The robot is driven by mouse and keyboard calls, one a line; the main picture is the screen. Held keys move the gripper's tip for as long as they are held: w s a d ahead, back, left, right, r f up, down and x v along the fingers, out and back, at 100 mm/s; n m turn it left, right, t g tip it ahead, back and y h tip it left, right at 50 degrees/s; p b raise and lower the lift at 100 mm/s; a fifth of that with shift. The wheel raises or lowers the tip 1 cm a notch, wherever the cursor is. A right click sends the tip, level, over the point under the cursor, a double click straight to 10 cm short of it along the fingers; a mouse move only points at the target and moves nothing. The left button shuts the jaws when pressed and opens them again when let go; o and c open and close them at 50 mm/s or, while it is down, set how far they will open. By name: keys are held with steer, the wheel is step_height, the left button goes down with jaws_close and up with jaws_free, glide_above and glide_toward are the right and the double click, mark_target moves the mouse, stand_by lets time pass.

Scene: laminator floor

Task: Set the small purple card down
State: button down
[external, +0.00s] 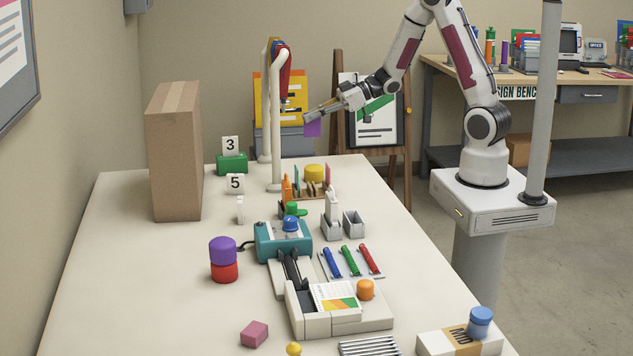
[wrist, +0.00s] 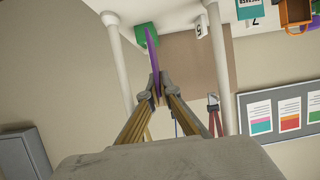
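The small purple card (external: 313,128) is in the air above the far end of the white table in the external view. My gripper (external: 308,118) is shut on it, and the card hangs just below the fingertips. In the wrist view the card (wrist: 152,50) shows nearly edge-on, pinched between the two fingertips (wrist: 157,92) and sticking out beyond them. It touches nothing but the fingers.
A white post frame (external: 275,130) stands close to the left of my gripper. A tall cardboard box (external: 173,150) stands at the table's left. A rack (external: 310,191) with several upright cards, a teal laminator (external: 283,243) and pens crowd the middle. The front left tabletop is mostly clear.

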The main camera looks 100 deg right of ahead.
mark_target(318, 133)
steer(key=shift+s+d+f, duration=0.15)
steer(key=shift+s+d, duration=0.5)
steer(key=shift+d, duration=0.1)
steer(key=shift+s+d+f, duration=0.1)
steer(key=shift+s+d, duration=0.55)
steer(key=shift+d, duration=0.05)
steer(key=shift+f, duration=0.1)
steer(key=shift+f, duration=2.8)
steer(key=shift+f, duration=0.15)
steer(key=shift+f, duration=1.95)
steer(key=shift+f, duration=0.15)
steer(key=c, duration=2.3)
jaws_free()
steer(key=shift+r, duration=0.2)
